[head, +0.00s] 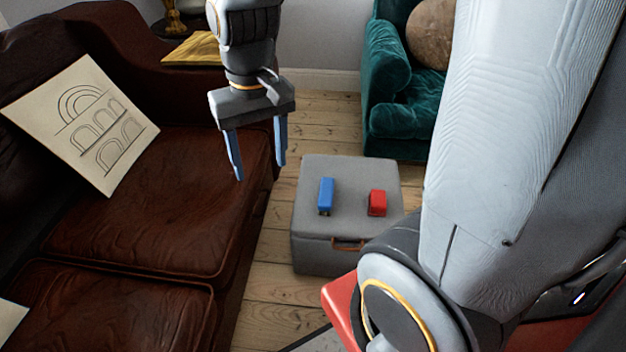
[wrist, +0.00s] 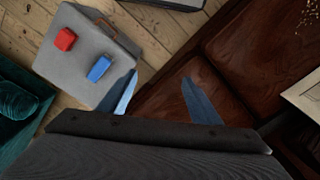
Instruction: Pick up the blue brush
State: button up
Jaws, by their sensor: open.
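The blue brush (head: 326,195) is a small blue block-like thing on top of a grey box-shaped ottoman (head: 348,168). It also shows in the wrist view (wrist: 99,68), on the same grey top (wrist: 85,88). My gripper (head: 259,170) points down with its two blue fingers apart and nothing between them. In the head view it hangs in front of the brown sofa, left of the brush and apart from it. In the wrist view the fingers (wrist: 163,103) show to the right of the brush.
A red block (head: 377,202) lies on the ottoman, right of the brush. A brown leather sofa (head: 150,215) with a patterned cushion (head: 82,122) fills the left. A teal armchair (head: 405,110) stands behind. Bare floorboards (head: 270,300) show between sofa and ottoman.

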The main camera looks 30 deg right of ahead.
jog(key=w+d+f+m, duration=0.3)
jog(key=w+d+f, duration=0.4)
jog(key=w+d, duration=0.1)
jog(key=m+p, duration=0.1)
jog(key=m, duration=0.3)
send_over(326, 190)
jog(key=f, duration=1.6)
jog(key=shift+w+a+f, duration=0.1)
jog(key=shift+a+f, duration=0.25)
jog(key=f, duration=0.1)
jog(key=d+f, duration=0.1)
jog(key=f, duration=0.1)
jog(key=shift+d+f, duration=0.25)
jog(key=shift+f, duration=0.1)
jog(key=shift+s+a+f+b, duration=0.1)
jog(key=shift+a+f+b, duration=0.1)
jog(key=shift+f, duration=1.35)
jog(key=shift+s+a+f+b, duration=0.1)
jog(key=shift+a+f+b, duration=0.1)
jog(key=shift+f, duration=1.3)
jog(key=c, duration=1.2)
notch_tip(326, 190, up, 10)
jog(key=shift+r+p, duration=0.1)
jog(key=shift+p, duration=0.6)
